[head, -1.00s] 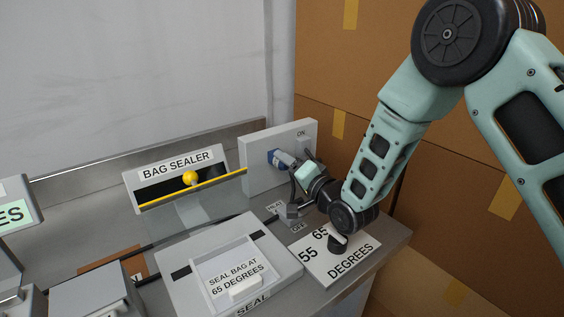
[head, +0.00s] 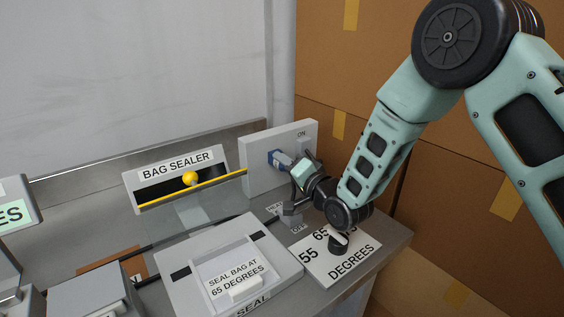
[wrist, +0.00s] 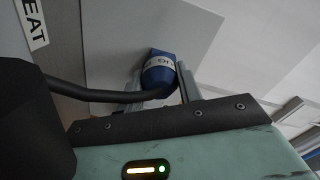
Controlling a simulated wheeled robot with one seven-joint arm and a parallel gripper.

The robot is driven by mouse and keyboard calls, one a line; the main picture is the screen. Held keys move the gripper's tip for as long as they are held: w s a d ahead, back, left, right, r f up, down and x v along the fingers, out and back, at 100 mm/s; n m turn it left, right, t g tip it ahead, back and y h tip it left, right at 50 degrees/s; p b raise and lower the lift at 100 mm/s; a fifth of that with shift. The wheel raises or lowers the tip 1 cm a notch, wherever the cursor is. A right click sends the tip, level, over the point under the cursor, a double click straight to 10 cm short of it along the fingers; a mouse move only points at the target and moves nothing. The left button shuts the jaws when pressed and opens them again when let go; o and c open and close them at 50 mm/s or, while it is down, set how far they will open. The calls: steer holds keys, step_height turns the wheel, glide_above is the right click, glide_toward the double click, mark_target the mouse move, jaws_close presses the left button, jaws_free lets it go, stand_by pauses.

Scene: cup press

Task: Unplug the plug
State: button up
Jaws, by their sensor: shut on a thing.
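The blue plug (head: 279,160) is at the upright grey panel (head: 254,178) at the back right of the bench. My gripper (head: 292,166) is shut on the plug, reaching in from the right. In the wrist view the plug (wrist: 158,74) sits between my two fingers (wrist: 160,84), with the flat panel behind it. A black cable (wrist: 105,95) runs from the plug to the left. The socket face is hidden behind the plug, so I cannot tell whether the plug is fully seated or slightly out.
The bag sealer (head: 178,165) with a yellow-edged clear guard stands left of the panel. Its base (head: 205,296) and a dial plate (head: 312,268) are in front. A heat switch (head: 291,213) sits below my gripper. Cardboard boxes (head: 400,250) stand at the right.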

steer(key=shift+s+d, duration=0.35)
steer(key=shift+s, duration=0.15)
stand_by(0.4)
steer(key=shift+b+v, duration=0.4)
steer(key=shift+v, duration=0.85)
steer(key=shift+r, duration=0.1)
